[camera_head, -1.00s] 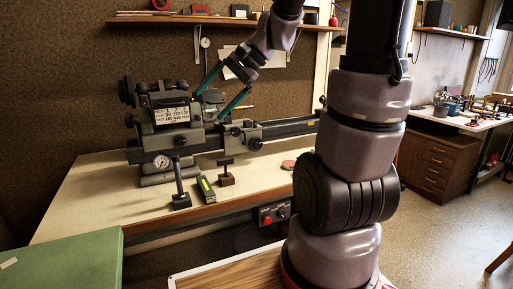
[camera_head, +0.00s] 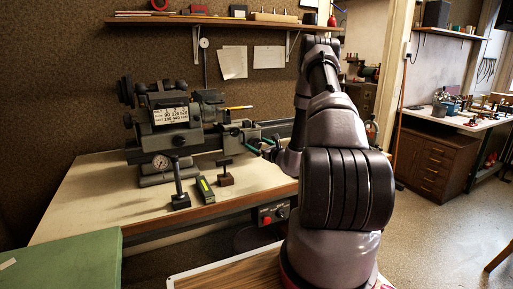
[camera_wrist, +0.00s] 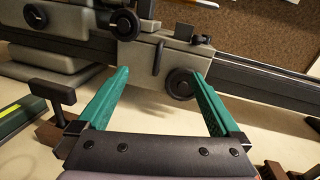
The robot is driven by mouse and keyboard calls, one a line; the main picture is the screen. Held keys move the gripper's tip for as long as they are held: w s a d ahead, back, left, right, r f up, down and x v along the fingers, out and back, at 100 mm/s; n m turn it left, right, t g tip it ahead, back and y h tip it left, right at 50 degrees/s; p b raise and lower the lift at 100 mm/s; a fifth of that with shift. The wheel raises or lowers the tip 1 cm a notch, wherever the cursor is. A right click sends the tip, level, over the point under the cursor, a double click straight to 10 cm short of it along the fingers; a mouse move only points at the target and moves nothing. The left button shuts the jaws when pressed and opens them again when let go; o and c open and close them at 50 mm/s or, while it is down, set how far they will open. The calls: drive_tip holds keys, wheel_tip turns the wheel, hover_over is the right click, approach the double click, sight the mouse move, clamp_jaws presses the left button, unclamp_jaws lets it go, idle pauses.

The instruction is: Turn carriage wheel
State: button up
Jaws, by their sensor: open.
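The carriage (camera_wrist: 150,55) is a grey block on the lathe's dark bed. A second dark wheel (camera_wrist: 124,24) sits higher and to the left, beyond the left fingertip.
The lathe (camera_head: 172,125) stands on a pale bench (camera_head: 90,200). A dial gauge (camera_head: 161,162), a black stand (camera_head: 179,190), a green-and-black tool (camera_head: 205,189) and a small brown stand (camera_head: 225,178) are at the front. The dark bed rail (camera_wrist: 265,85) runs right.

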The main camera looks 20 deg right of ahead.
sight(255, 145)
drive_tip(key=d+f+m+h, duration=0.3)
drive_tip(key=d+f, duration=0.1)
drive_tip(key=f, duration=0.1)
drive_tip(key=shift+n, duration=0.3)
drive_tip(key=w, duration=0.9)
drive_tip(key=shift+w+a, duration=0.15)
drive_tip(key=shift+w, duration=0.25)
drive_tip(key=c, duration=1)
drive_tip(key=shift+m, duration=0.4)
